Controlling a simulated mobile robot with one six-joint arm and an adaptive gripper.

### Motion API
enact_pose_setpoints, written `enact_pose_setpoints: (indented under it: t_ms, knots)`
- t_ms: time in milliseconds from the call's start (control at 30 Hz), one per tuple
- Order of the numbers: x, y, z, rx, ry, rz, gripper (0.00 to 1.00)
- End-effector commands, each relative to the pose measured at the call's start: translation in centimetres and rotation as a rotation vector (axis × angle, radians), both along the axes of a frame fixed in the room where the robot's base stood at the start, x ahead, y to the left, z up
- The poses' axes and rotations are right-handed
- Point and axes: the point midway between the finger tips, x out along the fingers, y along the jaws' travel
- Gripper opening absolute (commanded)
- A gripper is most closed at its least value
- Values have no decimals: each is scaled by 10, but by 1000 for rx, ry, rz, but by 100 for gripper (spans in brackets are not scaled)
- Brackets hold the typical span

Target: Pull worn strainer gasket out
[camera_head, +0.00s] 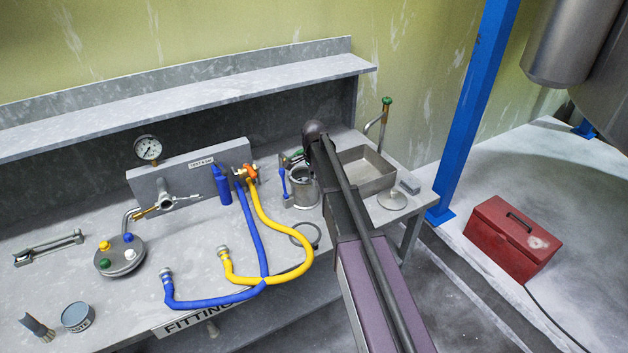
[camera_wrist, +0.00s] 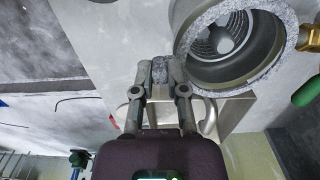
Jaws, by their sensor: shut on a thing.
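The strainer housing (camera_wrist: 215,72) is a round grey metal cup with a ribbed strainer (camera_wrist: 222,38) inside, at the top right of the wrist view. A pale speckled ring, seemingly the gasket (camera_wrist: 283,62), runs around its mouth. My gripper (camera_wrist: 161,72) is beside the housing's left edge, shut on a small grey speckled piece (camera_wrist: 160,68). The piece resembles the ring, but I cannot tell whether they are joined. In the head view the metal cup (camera_head: 304,190) stands on the bench, partly hidden by my arm, and my fingertips are not clear there.
Blue hose (camera_head: 243,220) and yellow hose (camera_head: 294,270) lie across the bench left of the cup. A metal basin (camera_head: 376,180) is right of my arm. A red toolbox (camera_head: 512,240) is on the floor.

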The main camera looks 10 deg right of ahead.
Motion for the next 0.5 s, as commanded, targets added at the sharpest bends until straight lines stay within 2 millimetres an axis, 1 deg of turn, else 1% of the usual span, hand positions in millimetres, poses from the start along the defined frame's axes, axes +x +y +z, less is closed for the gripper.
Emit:
enact_pose_setpoints:
  t_ms: [500]
  knots:
    - [0, 0, 31, 0, 0, 0, 0]
